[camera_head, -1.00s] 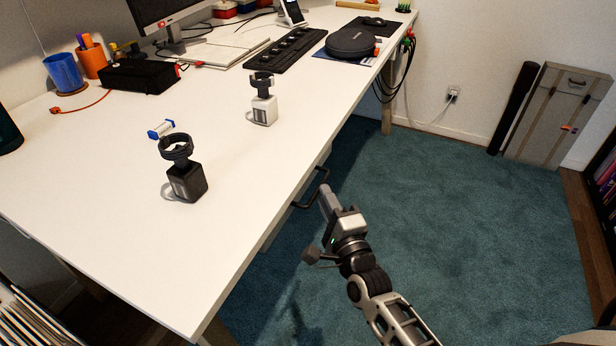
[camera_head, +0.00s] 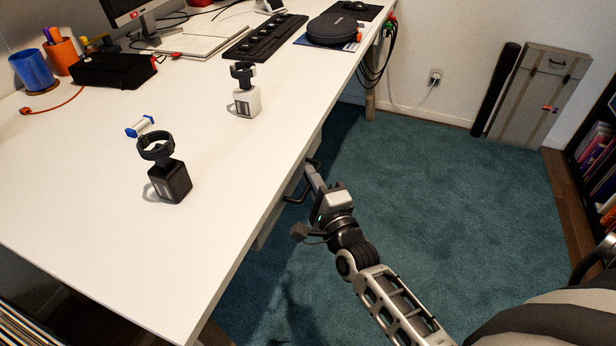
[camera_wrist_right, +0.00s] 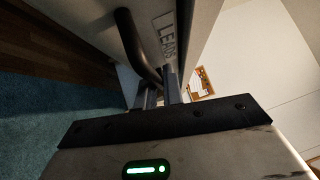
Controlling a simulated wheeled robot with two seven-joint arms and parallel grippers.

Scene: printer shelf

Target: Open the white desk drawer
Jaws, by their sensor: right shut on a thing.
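The white desk drawer (camera_head: 268,226) hangs under the right edge of the desk, its front mostly hidden below the desktop in the head view. Its dark bar handle (camera_head: 294,199) sticks out over the carpet. How far the drawer stands out is hard to tell. My left gripper is not in view.
The white desktop (camera_head: 200,220) holds a black mount (camera_head: 170,180), a white mount (camera_head: 247,100), a keyboard and a dark round case (camera_head: 338,29). Teal carpet (camera_head: 450,200) lies clear right of the drawer. A striped rounded shape (camera_head: 550,322), unclear, fills the lower right corner.

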